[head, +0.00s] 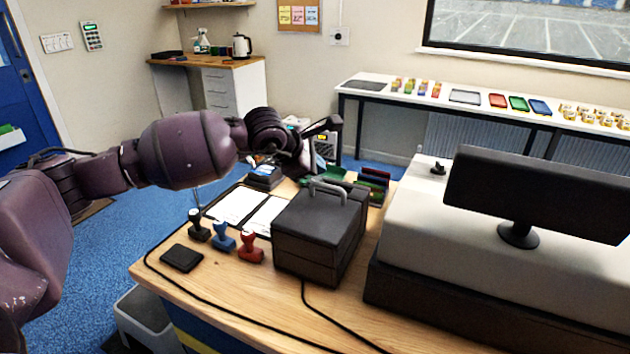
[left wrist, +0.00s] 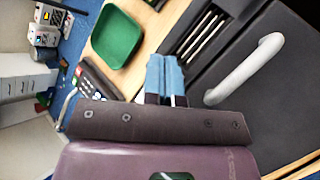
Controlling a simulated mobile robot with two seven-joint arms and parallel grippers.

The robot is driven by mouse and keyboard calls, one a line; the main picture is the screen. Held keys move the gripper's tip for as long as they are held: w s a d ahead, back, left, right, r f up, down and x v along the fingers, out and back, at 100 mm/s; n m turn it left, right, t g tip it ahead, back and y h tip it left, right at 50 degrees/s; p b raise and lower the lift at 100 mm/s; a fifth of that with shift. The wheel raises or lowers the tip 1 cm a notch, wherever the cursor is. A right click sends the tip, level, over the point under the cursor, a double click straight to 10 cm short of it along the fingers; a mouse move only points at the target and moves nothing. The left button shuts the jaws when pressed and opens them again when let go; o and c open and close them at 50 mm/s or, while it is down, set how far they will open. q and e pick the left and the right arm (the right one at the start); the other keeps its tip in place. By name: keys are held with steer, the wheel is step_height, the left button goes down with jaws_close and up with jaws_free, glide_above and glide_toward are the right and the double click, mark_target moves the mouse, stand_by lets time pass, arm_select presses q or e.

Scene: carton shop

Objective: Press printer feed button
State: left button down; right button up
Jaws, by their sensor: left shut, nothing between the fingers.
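My left arm reaches in over the far side of the wooden desk, and its gripper (head: 326,126) is partly hidden behind its own wrist. In the left wrist view the blue fingertips (left wrist: 165,74) are together with nothing between them, beside a black box. A white and dark machine (left wrist: 46,28), perhaps the printer, stands away from the fingertips at the top left. In the head view a grey-white device (head: 326,147) shows partly behind the gripper; I cannot tell whether it is the same machine. No feed button can be made out. My right gripper is not in view.
The black box (head: 318,238) with a grey handle stands on the desk (head: 215,285). A green tray (left wrist: 116,37), a keypad device (left wrist: 96,82) and a slotted rack (left wrist: 200,38) are near the fingertips. Stamps (head: 223,238) and a monitor (head: 550,190) stand nearby.

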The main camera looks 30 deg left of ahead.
arm_select(q)
steer(key=shift+f, duration=0.3)
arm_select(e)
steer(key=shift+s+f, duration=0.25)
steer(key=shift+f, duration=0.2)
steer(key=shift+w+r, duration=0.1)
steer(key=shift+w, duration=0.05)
arm_select(q)
steer(key=shift+f, duration=0.1)
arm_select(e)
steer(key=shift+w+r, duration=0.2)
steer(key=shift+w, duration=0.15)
